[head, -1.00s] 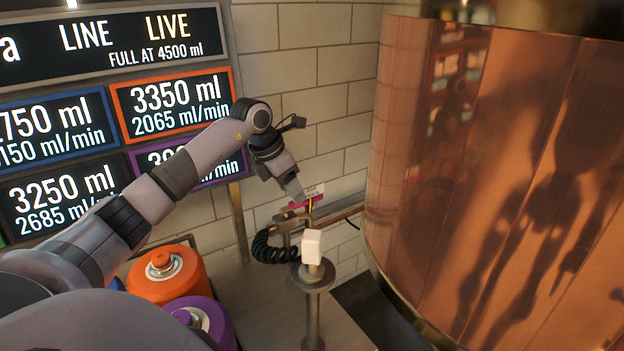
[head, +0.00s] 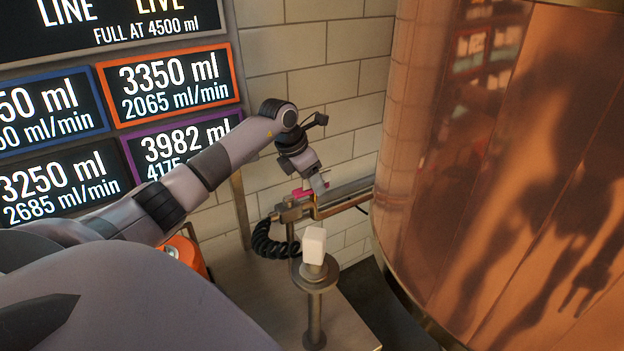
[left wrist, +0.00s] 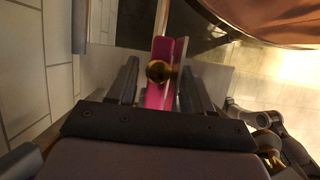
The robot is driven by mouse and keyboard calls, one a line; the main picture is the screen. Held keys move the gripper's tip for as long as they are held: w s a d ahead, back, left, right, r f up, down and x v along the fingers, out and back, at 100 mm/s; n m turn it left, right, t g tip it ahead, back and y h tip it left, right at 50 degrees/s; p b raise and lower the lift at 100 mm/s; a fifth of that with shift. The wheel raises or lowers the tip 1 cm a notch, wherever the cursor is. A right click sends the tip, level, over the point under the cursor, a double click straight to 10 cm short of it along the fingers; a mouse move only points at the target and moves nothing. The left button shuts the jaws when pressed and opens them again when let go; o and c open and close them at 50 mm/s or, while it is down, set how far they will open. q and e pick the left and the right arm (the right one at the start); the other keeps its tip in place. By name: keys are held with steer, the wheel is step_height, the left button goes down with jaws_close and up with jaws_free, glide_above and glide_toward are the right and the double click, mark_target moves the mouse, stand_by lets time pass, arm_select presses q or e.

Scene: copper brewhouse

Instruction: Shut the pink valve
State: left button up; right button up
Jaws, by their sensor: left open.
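The pink valve (head: 301,192) sits on a brass pipe fitting by the tiled wall, left of the copper tank. Much of it is hidden behind my left gripper (head: 318,188) in the head view. In the left wrist view the pink handle (left wrist: 160,55) is a flat bar with a round brass knob on it. The open fingers of my left gripper (left wrist: 160,85) stand one on each side of the handle, with a gap visible at the left. I cannot tell whether the right finger touches it. My right gripper is not in view.
The copper tank (head: 500,170) fills the right. A white block on a metal post (head: 314,245) stands in front of the valve, with a black coiled hose (head: 268,243) to its left. An orange container (head: 187,258) is partly hidden by my arm. Display panels (head: 175,85) hang behind.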

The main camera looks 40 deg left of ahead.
arm_select(q)
steer(key=shift+w+f, duration=0.15)
steer(key=shift+f, duration=0.05)
steer(key=shift+c, duration=0.3)
jaws_close()
